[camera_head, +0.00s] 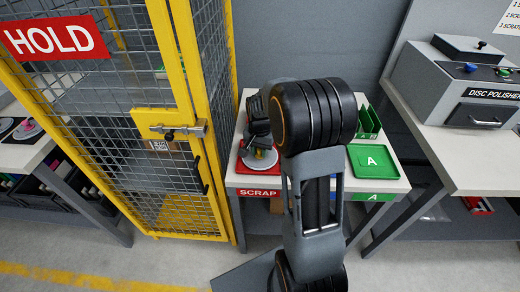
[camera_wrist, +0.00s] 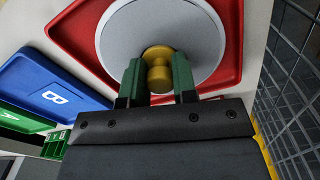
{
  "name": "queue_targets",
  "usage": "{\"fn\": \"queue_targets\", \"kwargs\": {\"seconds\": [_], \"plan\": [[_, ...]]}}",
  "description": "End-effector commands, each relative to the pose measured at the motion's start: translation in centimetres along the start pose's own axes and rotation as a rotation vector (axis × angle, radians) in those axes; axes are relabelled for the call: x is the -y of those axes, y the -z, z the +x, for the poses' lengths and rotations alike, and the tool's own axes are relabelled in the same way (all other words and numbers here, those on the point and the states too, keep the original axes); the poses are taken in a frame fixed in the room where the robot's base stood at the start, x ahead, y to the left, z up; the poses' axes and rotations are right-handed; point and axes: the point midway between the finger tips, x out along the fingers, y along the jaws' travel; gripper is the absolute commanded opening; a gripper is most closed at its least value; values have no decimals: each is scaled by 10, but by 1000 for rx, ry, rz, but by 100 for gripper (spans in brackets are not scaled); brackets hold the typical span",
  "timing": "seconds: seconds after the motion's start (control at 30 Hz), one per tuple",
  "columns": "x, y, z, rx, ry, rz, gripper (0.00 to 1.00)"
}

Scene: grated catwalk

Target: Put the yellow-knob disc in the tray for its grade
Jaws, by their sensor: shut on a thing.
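My gripper (camera_wrist: 158,78) is shut on the yellow knob (camera_wrist: 158,56) of a grey disc (camera_wrist: 124,42). The disc is over the red tray (camera_wrist: 228,78) in the wrist view; I cannot tell whether it rests on the tray or hangs just above it. In the head view the disc (camera_head: 262,162) is partly hidden by my gripper (camera_head: 259,142), and the red tray (camera_head: 242,166) is above a SCRAP label. The green A tray (camera_head: 371,161) is at the bench's right. The blue B tray (camera_wrist: 50,90) lies between red and green in the wrist view; my arm hides it in the head view.
A green slotted rack (camera_head: 367,122) stands behind the A tray. A yellow-framed mesh cage (camera_head: 160,180) with a HOLD sign is close on the left of the bench. A disc polisher (camera_head: 465,85) stands on another bench at the right.

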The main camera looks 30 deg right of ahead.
Motion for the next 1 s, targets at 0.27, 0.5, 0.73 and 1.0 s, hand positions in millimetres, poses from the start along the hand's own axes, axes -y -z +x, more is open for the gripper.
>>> {"fn": "queue_targets", "kwargs": {"seconds": [0.27, 0.5, 0.73, 1.0], "plan": [[0, 0, 0, 0, 0, 0, 0], [0, 0, 0, -1, 0, 0, 39], [0, 0, 0, 0, 0, 0, 56], [0, 0, 0, 0, 0, 0, 71]]}}
